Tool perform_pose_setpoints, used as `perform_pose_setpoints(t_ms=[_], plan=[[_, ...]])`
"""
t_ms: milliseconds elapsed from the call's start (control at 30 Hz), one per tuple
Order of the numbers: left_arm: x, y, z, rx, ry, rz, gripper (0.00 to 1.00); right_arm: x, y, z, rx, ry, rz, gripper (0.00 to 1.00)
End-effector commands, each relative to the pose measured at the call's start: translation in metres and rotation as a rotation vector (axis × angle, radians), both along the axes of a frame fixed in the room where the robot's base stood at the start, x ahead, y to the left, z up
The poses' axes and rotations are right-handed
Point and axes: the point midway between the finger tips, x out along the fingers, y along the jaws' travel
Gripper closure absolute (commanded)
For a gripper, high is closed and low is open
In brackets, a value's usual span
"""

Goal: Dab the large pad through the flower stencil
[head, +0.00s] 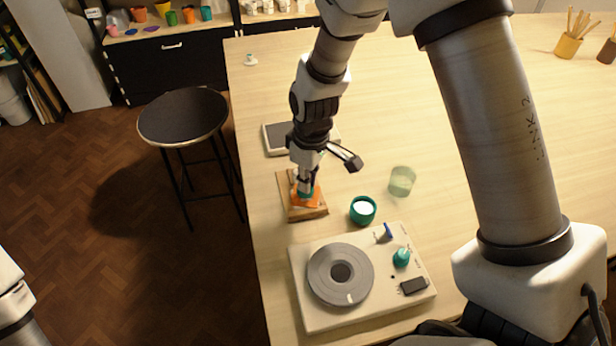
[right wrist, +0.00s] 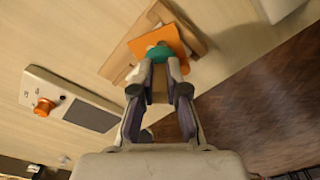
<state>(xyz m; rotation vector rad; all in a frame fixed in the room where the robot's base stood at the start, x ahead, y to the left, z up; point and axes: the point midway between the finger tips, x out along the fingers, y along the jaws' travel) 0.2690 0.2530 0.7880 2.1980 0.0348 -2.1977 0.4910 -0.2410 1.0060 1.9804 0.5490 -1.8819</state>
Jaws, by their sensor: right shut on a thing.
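My right gripper (head: 306,185) is shut on a teal pad (right wrist: 160,53), whose upper part is between the fingers. The pad is over the orange stencil sheet (right wrist: 168,37), low against it; I cannot tell whether its underside touches. The stencil, also in the head view (head: 315,202), lies on a wooden board (head: 297,214) near the table's left edge. The gripper and pad cover much of the stencil, and I cannot make out its flower cut-out. My left gripper is not in view; only part of that arm shows at the lower left.
A teal cup with white contents (head: 363,209) and a clear glass (head: 402,181) stand right of the board. A white machine with a grey disc (head: 341,274) is in front. A dark-topped device (head: 276,137) lies behind. A stool (head: 183,115) stands left of the table (head: 465,190).

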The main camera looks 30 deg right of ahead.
Motion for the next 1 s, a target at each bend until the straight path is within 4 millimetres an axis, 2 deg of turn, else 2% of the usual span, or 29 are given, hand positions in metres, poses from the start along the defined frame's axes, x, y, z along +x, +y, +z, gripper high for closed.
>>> perform_pose_setpoints(t_ms=[1000], plan=[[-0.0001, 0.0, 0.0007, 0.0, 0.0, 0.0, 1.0, -0.0006, 0.0007, -0.0093, 0.001, -0.001, 0.0, 1.0]])
